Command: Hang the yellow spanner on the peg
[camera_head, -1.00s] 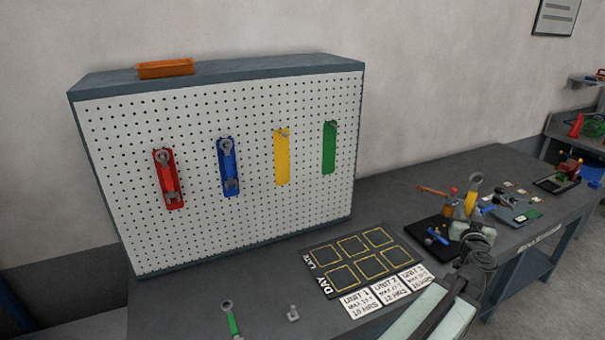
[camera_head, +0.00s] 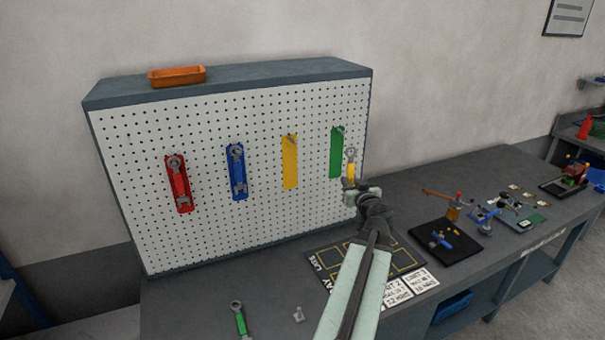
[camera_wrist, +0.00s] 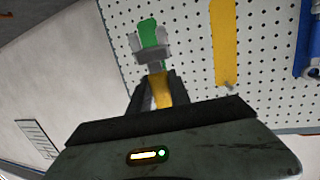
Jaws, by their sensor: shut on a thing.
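The yellow spanner (camera_head: 350,171) is upright in my gripper (camera_head: 352,187), ring end up, by the pegboard's right edge. In the wrist view my gripper (camera_wrist: 157,88) is shut on its yellow handle (camera_wrist: 161,95), and its grey jaw end (camera_wrist: 152,53) sticks out past the fingers. The yellow outline (camera_head: 289,165) on the pegboard is empty, with a small peg (camera_head: 293,138) at its top. It lies left of my gripper, beyond the green outline (camera_head: 336,160). The yellow outline also shows in the wrist view (camera_wrist: 224,45). The gap between spanner and board cannot be told.
A red spanner (camera_head: 179,185) and a blue spanner (camera_head: 238,175) hang on the pegboard (camera_head: 210,215). A green spanner (camera_head: 240,321) and a small grey part (camera_head: 298,314) lie on the bench. An orange tray (camera_head: 177,77) sits on top. A black tray (camera_head: 455,255) stands right.

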